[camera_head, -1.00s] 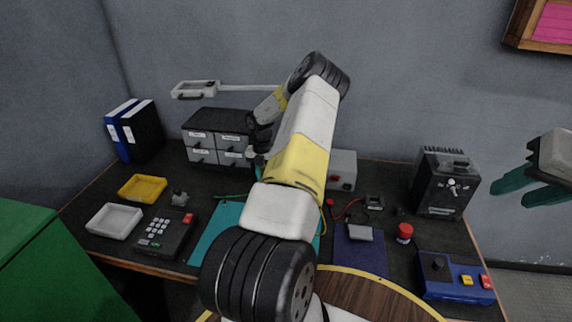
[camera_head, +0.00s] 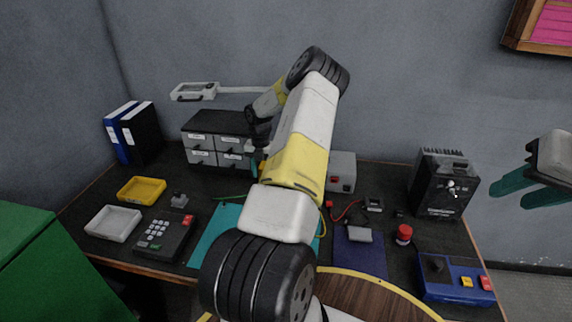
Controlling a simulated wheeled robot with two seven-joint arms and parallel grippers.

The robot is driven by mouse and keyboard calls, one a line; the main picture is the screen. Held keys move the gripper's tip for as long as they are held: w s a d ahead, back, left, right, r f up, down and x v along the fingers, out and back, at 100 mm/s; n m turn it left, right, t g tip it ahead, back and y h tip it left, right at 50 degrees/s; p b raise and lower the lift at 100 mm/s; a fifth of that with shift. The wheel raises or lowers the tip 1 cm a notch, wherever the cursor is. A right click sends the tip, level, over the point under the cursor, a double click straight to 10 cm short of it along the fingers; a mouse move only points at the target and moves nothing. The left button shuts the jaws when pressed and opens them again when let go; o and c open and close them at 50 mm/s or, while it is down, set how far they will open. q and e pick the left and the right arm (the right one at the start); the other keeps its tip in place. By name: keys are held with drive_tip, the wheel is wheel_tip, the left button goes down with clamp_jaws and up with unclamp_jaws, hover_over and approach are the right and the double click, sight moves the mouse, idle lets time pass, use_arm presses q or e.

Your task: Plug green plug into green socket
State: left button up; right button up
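My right gripper (camera_head: 508,195) is at the right edge, held in the air beyond the desk's right side. Its two teal fingers are apart with nothing between them. My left arm crosses the middle of the view and bends down behind itself. Its gripper (camera_head: 256,166) hangs in front of the grey drawer unit, and only a little teal finger shows. I cannot tell whether it is open or holds anything. A thin green cable (camera_head: 231,197) lies at the back edge of the teal mat. I cannot make out the green plug or green socket; my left arm covers part of the mat.
The teal mat (camera_head: 212,240) lies mid-desk. Drawers (camera_head: 201,158) stand behind it, with a keypad (camera_head: 165,238) and yellow tray (camera_head: 142,190) to the left. A grey box (camera_head: 343,172), red button (camera_head: 404,234), blue control box (camera_head: 452,280) and black finned unit (camera_head: 440,185) stand to the right.

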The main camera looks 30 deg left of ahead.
use_arm(q)
wheel_tip(320, 180, up, 5)
idle(0.7)
drive_tip(key=s+d+r+m+t+h, duration=0.2)
drive_tip(key=s+d+r+m, duration=0.2)
drive_tip(key=d+r+m, duration=0.7)
drive_tip(key=s+d+r+m+t+h, duration=0.1)
drive_tip(key=s+d+r+m, duration=0.2)
drive_tip(key=d+r+m, duration=0.7)
drive_tip(key=s+d+r+m+t, duration=0.1)
drive_tip(key=s+d+r+m, duration=0.4)
drive_tip(key=s+m, duration=0.4)
drive_tip(key=s+d+r+m+t, duration=0.2)
drive_tip(key=s+d+r+m, duration=0.4)
drive_tip(key=s+d+m, duration=0.2)
drive_tip(key=shift+s+d+m+y, duration=0.25)
drive_tip(key=shift+s+m+y, duration=0.15)
drive_tip(key=shift+s+m, duration=0.6)
